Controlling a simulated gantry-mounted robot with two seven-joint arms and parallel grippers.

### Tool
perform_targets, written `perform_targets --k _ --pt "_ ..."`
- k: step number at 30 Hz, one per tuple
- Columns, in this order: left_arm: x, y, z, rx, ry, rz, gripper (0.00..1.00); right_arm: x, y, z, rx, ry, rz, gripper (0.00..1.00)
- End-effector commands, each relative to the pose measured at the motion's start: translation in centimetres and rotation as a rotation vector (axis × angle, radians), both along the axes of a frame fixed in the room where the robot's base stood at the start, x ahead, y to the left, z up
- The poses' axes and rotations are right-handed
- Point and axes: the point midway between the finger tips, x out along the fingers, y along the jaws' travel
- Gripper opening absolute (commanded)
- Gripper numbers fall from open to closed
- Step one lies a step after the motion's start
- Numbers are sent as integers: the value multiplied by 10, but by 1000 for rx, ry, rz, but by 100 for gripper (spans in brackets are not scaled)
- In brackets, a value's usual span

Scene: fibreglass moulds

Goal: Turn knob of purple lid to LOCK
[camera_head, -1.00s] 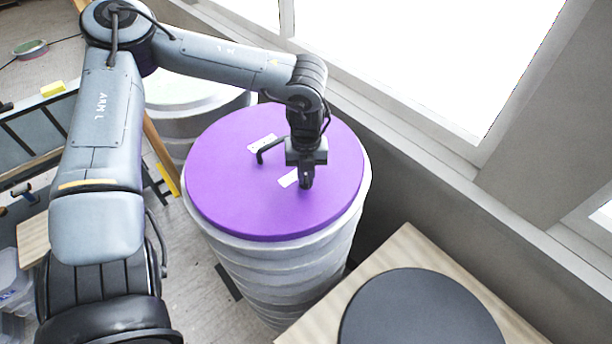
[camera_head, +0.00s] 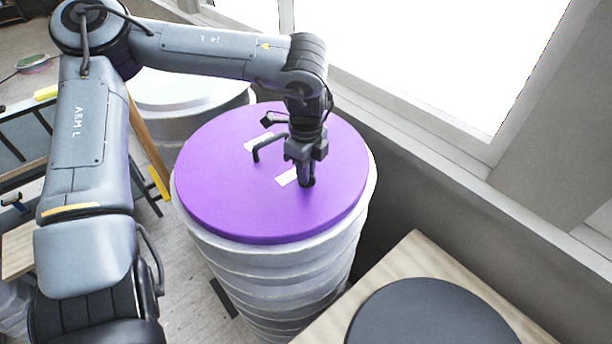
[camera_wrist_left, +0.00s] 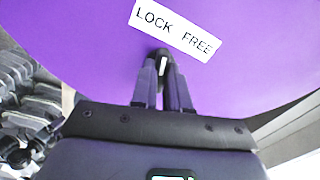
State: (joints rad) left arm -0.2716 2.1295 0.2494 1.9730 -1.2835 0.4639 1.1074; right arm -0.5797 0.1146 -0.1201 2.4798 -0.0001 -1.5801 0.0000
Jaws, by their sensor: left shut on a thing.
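The purple lid (camera_head: 225,190) lies flat on a tall pale ribbed drum, and it also fills much of the left wrist view (camera_wrist_left: 80,45). A small dark knob (camera_wrist_left: 163,55) with a white mark sits beside a white label (camera_wrist_left: 178,29) reading "LOCK FREE". The white mark runs nearly straight up in the wrist view; which word it points to I cannot tell. My left gripper (camera_head: 306,184) points down at the lid, its fingers shut on the knob, one on each side. The fingers hide part of the knob. My right gripper is out of view.
A black bent handle (camera_head: 268,146) stands up from the lid left of my gripper, near a second white label (camera_head: 257,141). A wooden-topped surface with a dark round disc (camera_head: 432,318) stands at lower right. A window wall (camera_head: 440,170) runs behind the drum.

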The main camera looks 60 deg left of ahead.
Motion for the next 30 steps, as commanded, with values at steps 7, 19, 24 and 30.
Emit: perform_targets --k 7,19,24,30 --pt "1 0 -3 1 -3 219 0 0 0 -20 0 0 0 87" --pt "1 0 -1 1 -2 451 0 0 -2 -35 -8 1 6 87" --pt "0 0 -1 1 -2 492 0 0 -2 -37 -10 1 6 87" --pt "0 0 0 1 -1 507 0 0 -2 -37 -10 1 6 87"
